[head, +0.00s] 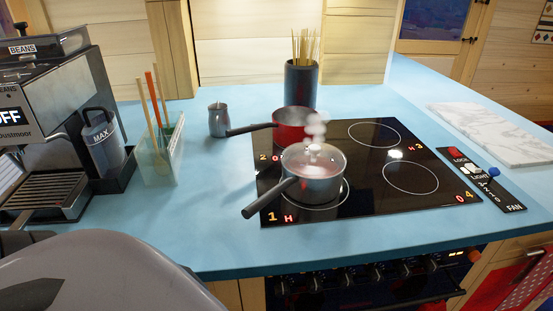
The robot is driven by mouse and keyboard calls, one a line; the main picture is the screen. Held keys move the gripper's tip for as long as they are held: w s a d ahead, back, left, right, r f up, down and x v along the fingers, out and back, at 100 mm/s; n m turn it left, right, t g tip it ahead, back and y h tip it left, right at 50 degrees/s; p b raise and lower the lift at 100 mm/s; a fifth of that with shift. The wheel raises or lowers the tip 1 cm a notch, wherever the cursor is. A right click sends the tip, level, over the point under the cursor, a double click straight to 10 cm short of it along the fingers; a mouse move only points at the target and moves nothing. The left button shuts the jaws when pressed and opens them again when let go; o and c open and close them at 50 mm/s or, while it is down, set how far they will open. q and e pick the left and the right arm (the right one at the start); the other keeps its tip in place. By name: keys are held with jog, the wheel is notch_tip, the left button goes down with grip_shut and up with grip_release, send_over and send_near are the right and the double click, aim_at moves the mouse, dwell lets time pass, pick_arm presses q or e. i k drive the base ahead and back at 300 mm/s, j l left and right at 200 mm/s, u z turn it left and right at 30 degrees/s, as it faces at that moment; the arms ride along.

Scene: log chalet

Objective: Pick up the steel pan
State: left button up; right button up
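The steel pan (318,182) stands on the front left burner of the black glass hob (404,205). It has a lid with a knob, and pale steam rises over it. Its dark handle (268,198) points to the front left, past the hob's left edge. A red pan (290,128) stands behind it on the back left burner, its dark handle pointing left; the steel pan and steam partly cover it. Neither of my grippers is in view.
A small metal jug (218,120), a clear holder with sticks (160,150) and a coffee machine (50,130) stand to the left. A dark pot of skewers (300,84) stands behind. A control panel (482,180) and marble board (490,132) lie right. Blue counter is clear in front.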

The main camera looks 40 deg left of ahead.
aim_at(305, 191)
jog(key=l+u, duration=0.1)
jog(key=u, duration=0.65)
jog(key=l+u, duration=0.95)
jog(key=l, duration=0.15)
jog(key=k+l+u, duration=0.15)
jog(key=l, duration=0.15)
